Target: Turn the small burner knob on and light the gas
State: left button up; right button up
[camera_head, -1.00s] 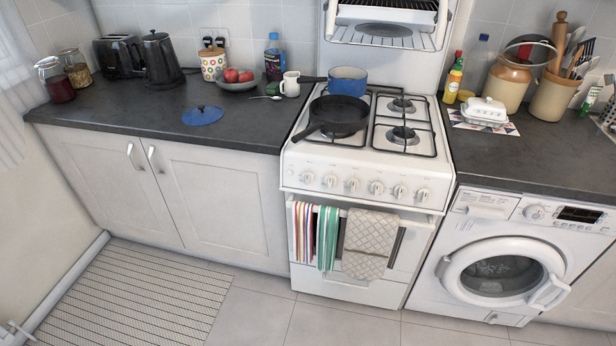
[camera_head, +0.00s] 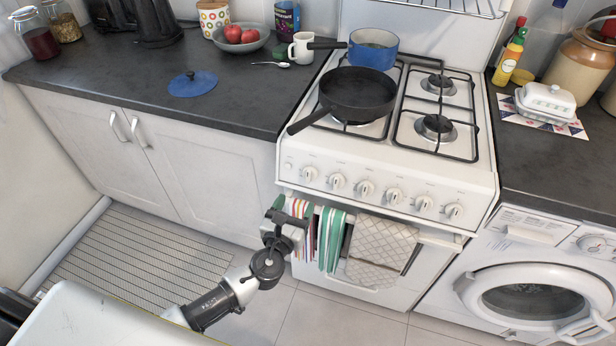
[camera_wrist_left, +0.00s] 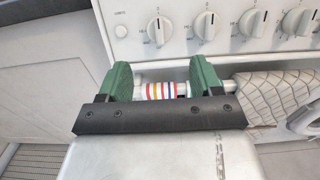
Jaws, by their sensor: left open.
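The white cooker (camera_head: 300,217) has a row of several white knobs on its front panel. The leftmost knob (camera_head: 309,174) and the one beside it (camera_head: 337,182) are in plain view; which is the small burner's I cannot tell. In the left wrist view a knob (camera_wrist_left: 159,30) stands ahead and above my gripper, between the fingers' line. My left gripper (camera_head: 293,212) is open, below the leftmost knobs and before the towel rail. It also shows in the left wrist view (camera_wrist_left: 163,85), its green fingers apart with the striped towel (camera_wrist_left: 163,91) seen between them. My right gripper is not visible.
A black frying pan (camera_head: 357,94) and a blue saucepan (camera_head: 373,50) stand on the hob. A green-striped towel (camera_head: 331,240) and a beige towel (camera_head: 382,253) hang on the oven rail. The washer (camera_head: 525,260) stands at right. The floor before the cooker is clear.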

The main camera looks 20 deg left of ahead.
aim_at(307, 181)
pick_arm(q)
jog(key=w, duration=0.3)
jog(key=shift+w+d, duration=0.1)
jog(key=shift+w, duration=0.3)
jog(key=shift+w+f, duration=0.1)
jog(key=shift+w, duration=2.3)
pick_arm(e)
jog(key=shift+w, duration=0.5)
pick_arm(q)
jog(key=c, duration=0.9)
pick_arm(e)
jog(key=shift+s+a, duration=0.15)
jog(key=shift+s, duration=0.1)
